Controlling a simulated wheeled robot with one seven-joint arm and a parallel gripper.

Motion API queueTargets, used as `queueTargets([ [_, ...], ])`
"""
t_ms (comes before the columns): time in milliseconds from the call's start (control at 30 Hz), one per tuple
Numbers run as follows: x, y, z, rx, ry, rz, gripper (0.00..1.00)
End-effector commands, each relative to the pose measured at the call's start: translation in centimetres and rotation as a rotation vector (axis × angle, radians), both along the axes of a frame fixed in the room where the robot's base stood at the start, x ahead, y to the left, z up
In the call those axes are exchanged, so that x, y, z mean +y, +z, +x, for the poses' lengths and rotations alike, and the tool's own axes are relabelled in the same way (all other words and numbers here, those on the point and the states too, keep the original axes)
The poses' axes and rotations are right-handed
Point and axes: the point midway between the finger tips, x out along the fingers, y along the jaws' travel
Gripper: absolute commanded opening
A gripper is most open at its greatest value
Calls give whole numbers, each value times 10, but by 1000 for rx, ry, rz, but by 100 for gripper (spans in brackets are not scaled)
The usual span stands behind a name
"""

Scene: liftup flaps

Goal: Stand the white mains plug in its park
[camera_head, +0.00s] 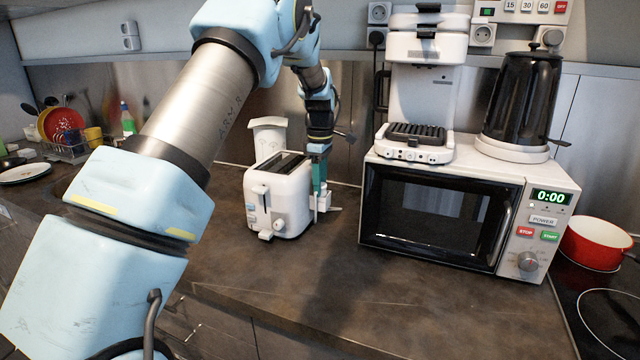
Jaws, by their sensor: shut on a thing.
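My gripper (320,186) points down just right of the white toaster (278,205), its teal fingers close to the toaster's side. It is shut on a small white piece (324,202), which looks like the white mains plug. The plug is low, near the counter, and partly hidden by the fingers. A thin light part sticks out to its right. I cannot make out the park as a separate thing, nor tell whether the plug touches it.
The white microwave (460,215) stands to the right, with a coffee machine (418,90) and a black kettle (522,95) on it. A white canister (269,136) stands behind the toaster. Wall sockets (379,13) are above. The front counter (300,280) is clear.

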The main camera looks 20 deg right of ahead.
Motion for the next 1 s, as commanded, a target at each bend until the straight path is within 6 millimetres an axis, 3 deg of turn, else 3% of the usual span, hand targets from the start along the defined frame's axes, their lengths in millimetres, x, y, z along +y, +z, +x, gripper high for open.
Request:
queueTargets([
  [33,1,-8,-2,8,0,6,0],
  [67,1,-8,-2,8,0,6,45],
  [333,3,-10,-3,13,0,11,75],
  [700,3,-4,-4,14,0,11,78],
  [1000,0,55,-1,-1,-1,-1,78],
])
